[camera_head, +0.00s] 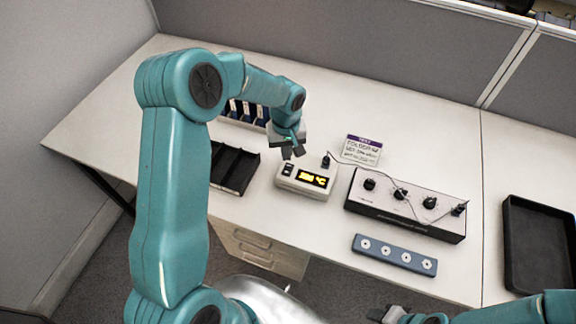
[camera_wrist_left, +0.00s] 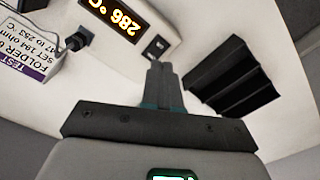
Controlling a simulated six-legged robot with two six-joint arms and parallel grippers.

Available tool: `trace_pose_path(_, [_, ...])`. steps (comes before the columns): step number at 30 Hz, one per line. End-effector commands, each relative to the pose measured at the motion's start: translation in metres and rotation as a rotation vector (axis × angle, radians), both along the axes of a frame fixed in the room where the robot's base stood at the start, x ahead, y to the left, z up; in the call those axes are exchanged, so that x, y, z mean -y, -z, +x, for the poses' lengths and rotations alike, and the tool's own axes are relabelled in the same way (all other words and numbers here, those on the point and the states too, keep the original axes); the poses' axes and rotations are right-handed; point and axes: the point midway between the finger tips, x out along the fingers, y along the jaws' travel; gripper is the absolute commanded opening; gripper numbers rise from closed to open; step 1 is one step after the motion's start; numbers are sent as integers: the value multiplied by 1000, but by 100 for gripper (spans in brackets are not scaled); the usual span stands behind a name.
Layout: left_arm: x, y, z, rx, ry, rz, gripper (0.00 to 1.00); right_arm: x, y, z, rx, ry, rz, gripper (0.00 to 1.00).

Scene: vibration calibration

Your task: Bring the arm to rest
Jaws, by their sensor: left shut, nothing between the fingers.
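My teal left arm reaches over the desk from the left. My left gripper (camera_head: 288,153) is shut and empty, above the desk just behind and left of a white meter (camera_head: 291,187) with a lit yellow display. In the left wrist view, the closed fingers (camera_wrist_left: 164,78) point toward the desk between the meter (camera_wrist_left: 160,18) and a black slotted tray (camera_wrist_left: 232,78). The display reads about 286 °C. My right gripper (camera_head: 394,315) shows only partly at the bottom edge of the head view; its fingers are unclear.
A black knob box (camera_head: 400,216) stands right of the meter, with a cable to it. A printed card (camera_head: 362,150) stands behind. A blue-grey strip (camera_head: 395,256) lies in front, an empty black tray (camera_head: 540,240) at right. A rack (camera_head: 243,112) is partly hidden behind my arm.

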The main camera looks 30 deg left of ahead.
Motion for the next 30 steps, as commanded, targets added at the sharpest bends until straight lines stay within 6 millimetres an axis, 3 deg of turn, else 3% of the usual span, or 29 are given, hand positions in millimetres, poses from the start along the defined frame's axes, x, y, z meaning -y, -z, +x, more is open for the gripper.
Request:
trace_pose_path(12, [1, 2, 0, -1, 3, 0, 0, 0, 1, 0, 0, 0, 0, 43])
trace_pose_path(15, [13, 18, -9, -45, 26, -11, 0, 0, 1, 0, 0, 0, 0, 43])
trace_pose_path(17, [27, 36, -29, -108, 46, -32, 0, 0, 1, 0, 0, 0, 0, 43])
trace_pose_path(19, [54, 62, -61, -185, 70, -84, 0, 0, 1, 0, 0, 0, 0, 43])
trace_pose_path(24, [139, 120, -155, -250, 210, -294, 0, 0, 1, 0, 0, 0, 0, 43])
trace_pose_path(27, [177, 135, -208, -202, 300, -393, 0, 0, 1, 0, 0, 0, 0, 43])
trace_pose_path(30, [192, 139, -234, -108, 379, -414, 0, 0, 0, 0, 0, 0, 0, 43])
